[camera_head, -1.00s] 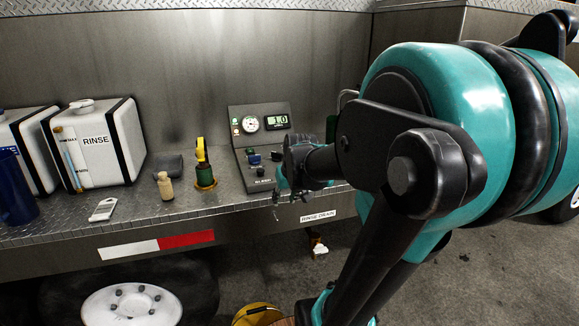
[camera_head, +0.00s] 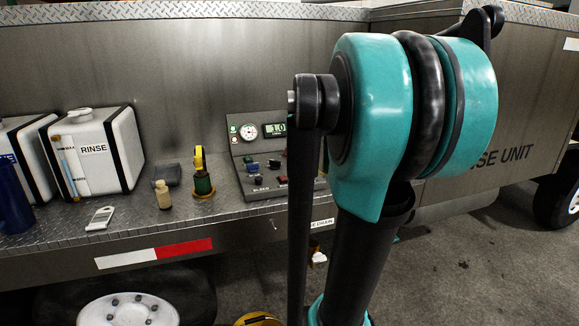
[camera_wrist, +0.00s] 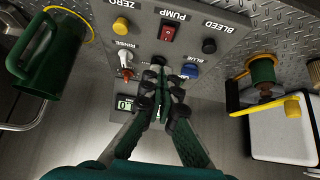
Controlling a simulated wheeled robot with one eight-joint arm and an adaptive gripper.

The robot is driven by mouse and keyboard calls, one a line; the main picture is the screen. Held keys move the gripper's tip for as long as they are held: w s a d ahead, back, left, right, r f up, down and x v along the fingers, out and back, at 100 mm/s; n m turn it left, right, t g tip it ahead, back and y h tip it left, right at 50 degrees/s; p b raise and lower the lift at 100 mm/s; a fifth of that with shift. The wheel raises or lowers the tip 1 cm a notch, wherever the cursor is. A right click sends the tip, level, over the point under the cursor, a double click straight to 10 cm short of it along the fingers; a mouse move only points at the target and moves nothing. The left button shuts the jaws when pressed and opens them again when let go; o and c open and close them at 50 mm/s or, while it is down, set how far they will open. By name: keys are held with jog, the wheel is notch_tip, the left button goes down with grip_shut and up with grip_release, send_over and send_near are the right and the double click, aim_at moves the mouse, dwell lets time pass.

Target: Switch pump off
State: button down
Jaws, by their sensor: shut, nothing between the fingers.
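In the wrist view the panel (camera_wrist: 145,42) appears upside down. The red pump switch (camera_wrist: 168,34) sits by the PUMP label; which way it is set I cannot tell. It also shows in the head view (camera_head: 283,180). My gripper (camera_wrist: 168,72) is shut and empty, its fingertips over the panel just below the red switch in the wrist view; contact is unclear. My arm hides the gripper in the head view.
Near the switch are a black BLEED knob (camera_wrist: 209,46), a blue knob (camera_wrist: 189,71) and a yellow ZERO knob (camera_wrist: 91,25). A green valve with yellow handle (camera_wrist: 264,80) and a green jug (camera_wrist: 41,60) flank the panel. RINSE tank (camera_head: 92,150) stands left.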

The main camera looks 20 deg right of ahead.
send_over(289, 185)
jog(key=w, duration=0.2)
notch_tip(289, 185, down, 8)
jog(key=shift+s, duration=0.15)
jog(key=shift+s+f, duration=0.15)
jog(key=shift+f, duration=0.45)
jog(key=shift+s+f, duration=0.15)
jog(key=shift+f, duration=0.4)
jog(key=shift+s+f, duration=0.1)
jog(key=shift+f, duration=0.6)
jog(key=shift+s+f+t, duration=0.25)
jog(key=shift+f+t, duration=0.35)
jog(key=shift+f, duration=0.05)
jog(key=shift+s+f+t, duration=0.15)
jog(key=shift+f+t, duration=0.05)
jog(key=shift+t, duration=0.4)
jog(key=shift+r, duration=0.25)
